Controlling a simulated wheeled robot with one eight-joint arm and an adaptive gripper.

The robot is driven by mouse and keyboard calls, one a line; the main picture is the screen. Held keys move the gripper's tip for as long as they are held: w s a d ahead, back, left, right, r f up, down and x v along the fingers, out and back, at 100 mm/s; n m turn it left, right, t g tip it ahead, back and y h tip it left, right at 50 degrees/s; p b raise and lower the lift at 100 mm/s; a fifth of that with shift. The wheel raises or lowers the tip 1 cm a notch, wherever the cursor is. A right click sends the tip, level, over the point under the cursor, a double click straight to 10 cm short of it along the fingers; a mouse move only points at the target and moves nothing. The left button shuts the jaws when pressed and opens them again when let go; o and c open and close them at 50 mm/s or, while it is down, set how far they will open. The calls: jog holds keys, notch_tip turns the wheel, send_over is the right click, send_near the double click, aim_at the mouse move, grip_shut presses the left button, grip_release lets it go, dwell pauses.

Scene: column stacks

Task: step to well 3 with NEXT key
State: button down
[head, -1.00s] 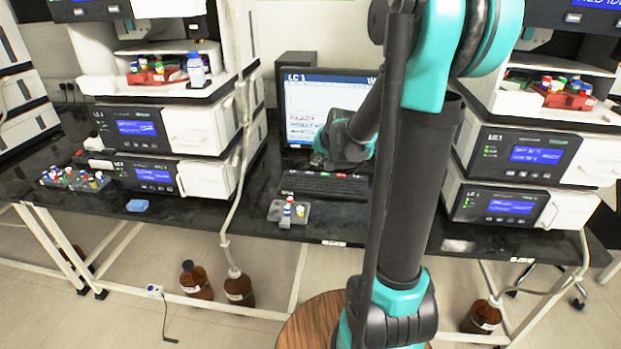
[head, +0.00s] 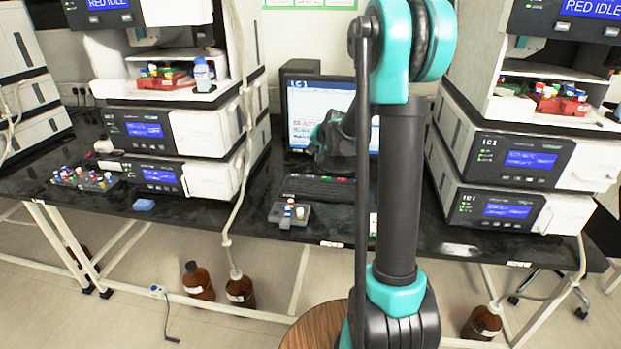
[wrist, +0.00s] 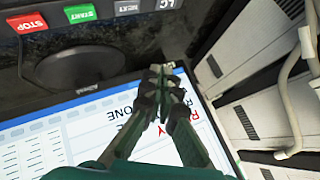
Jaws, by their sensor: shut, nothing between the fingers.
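The NEXT key (wrist: 127,7) is a grey key on the black key panel, at the top edge of the wrist view. The green START key (wrist: 80,13) and red STOP key (wrist: 26,22) lie to its left, and a grey LC key (wrist: 170,3) to its right. The keyboard (head: 310,189) lies in front of the monitor (head: 305,97) in the head view. My gripper (wrist: 160,74) is shut and empty, apart from the keys, with the monitor screen behind it. In the head view my gripper (head: 322,145) is in front of the screen, above the keyboard.
Instrument stacks stand left (head: 145,150) and right (head: 520,165) of the monitor. A small grey vial rack (head: 280,214) sits in front of the keyboard. A larger vial rack (head: 85,178) and a blue pad (head: 144,205) lie at left. A tube (head: 240,150) hangs down the left stack.

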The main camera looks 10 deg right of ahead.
aim_at(312, 178)
jog(key=shift+f, duration=4.25)
jog(key=shift+f, duration=0.4)
jog(key=shift+f, duration=0.4)
jog(key=shift+r, duration=0.85)
jog(key=shift+r, duration=2.5)
